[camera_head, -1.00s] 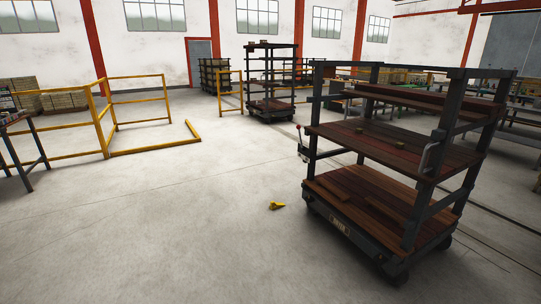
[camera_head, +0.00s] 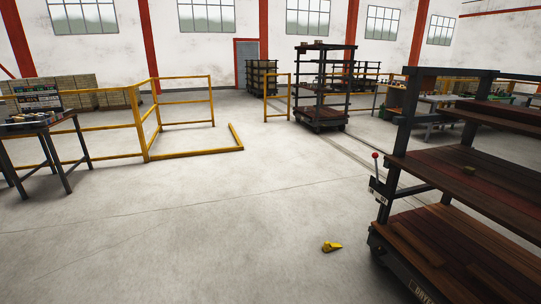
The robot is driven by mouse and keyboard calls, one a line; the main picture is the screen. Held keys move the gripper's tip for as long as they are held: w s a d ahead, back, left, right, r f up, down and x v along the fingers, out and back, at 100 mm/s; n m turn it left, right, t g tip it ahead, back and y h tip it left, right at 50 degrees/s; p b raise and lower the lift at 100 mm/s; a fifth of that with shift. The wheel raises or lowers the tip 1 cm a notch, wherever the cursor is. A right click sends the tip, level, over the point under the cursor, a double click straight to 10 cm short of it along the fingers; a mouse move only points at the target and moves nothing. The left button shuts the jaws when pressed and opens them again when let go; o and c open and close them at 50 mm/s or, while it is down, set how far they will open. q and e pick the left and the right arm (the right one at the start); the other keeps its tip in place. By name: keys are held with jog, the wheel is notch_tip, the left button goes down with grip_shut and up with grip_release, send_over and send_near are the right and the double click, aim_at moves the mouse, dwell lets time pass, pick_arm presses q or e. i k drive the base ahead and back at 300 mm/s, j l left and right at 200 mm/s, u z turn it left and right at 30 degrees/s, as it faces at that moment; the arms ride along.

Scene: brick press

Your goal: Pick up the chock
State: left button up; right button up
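A small yellow chock (camera_head: 332,247) lies on the grey concrete floor in the lower right of the head view. It is just left of the near wheeled rack and apart from it. Neither of my grippers shows in the head view, so I cannot see whether they are open or shut.
The near rack (camera_head: 460,233), with dark posts and wooden shelves, fills the right side. A second rack (camera_head: 322,116) stands farther back. Yellow railings (camera_head: 146,157) and a table (camera_head: 40,129) are at left. The floor in the middle is clear.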

aim_at(327, 247)
jog(key=i+j+z, duration=0.15)
jog(key=i+z, duration=0.35)
jog(key=i+j+z, duration=0.5)
jog(key=i, duration=0.15)
jog(key=i+j+z, duration=0.45)
